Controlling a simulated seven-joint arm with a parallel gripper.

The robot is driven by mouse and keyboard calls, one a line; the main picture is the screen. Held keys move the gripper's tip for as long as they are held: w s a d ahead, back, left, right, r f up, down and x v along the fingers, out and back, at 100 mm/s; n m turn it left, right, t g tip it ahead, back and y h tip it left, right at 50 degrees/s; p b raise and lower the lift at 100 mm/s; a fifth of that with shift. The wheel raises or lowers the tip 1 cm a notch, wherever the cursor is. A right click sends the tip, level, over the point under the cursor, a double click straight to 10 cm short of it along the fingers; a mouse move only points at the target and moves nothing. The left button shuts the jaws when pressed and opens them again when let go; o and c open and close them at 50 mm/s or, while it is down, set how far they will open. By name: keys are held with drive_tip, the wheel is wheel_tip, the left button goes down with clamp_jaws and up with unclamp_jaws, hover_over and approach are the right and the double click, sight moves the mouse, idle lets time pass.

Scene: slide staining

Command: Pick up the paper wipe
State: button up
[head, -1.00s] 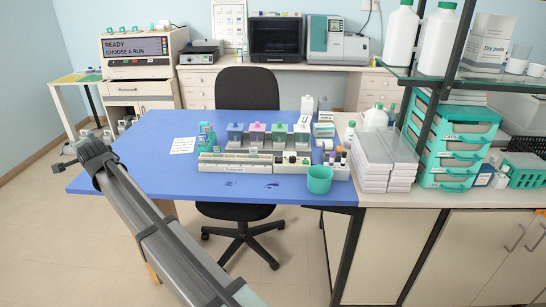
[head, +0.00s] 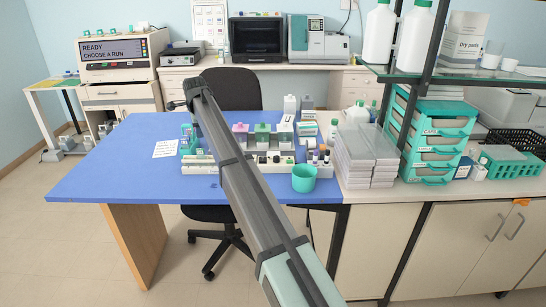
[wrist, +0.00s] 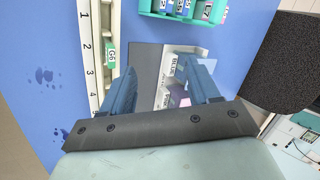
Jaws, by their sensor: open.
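I cannot pick out a paper wipe for certain in either view. A white upright item (head: 290,105) stands behind the staining jars at the back of the blue table, but it is too small to identify. In the wrist view my gripper (wrist: 160,85) is open and empty, its two blue fingers apart. It is above the staining station, with a white numbered strip (wrist: 92,60) to the left and a white block labelled BLUE (wrist: 172,68) between and beyond the fingers.
A teal cup (head: 304,179) stands at the front of the blue table (head: 100,170). A printed sheet (head: 165,149) lies to the left. Stacked white boxes (head: 362,155) and teal drawers (head: 433,130) are at right. A teal rack (wrist: 190,8) is near the gripper. The table's left is clear.

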drive_tip(key=w+d+m+g+h, duration=0.1)
drive_tip(key=w+d+m+g, duration=0.2)
drive_tip(key=d, duration=1.3)
drive_tip(key=m+g+h, duration=0.1)
drive_tip(key=g, duration=0.1)
hover_over(273, 154)
drive_tip(key=f, duration=0.2)
wheel_tip(273, 154, down, 7)
drive_tip(key=shift+w+a+f, duration=0.1)
drive_tip(key=shift+a, duration=0.05)
drive_tip(key=shift+d+f, duration=0.15)
drive_tip(key=shift+f, duration=1.15)
drive_tip(key=shift+d+f, duration=0.1)
drive_tip(key=shift+f, duration=1.2)
drive_tip(key=shift+c, duration=0.4)
drive_tip(key=c, duration=0.8)
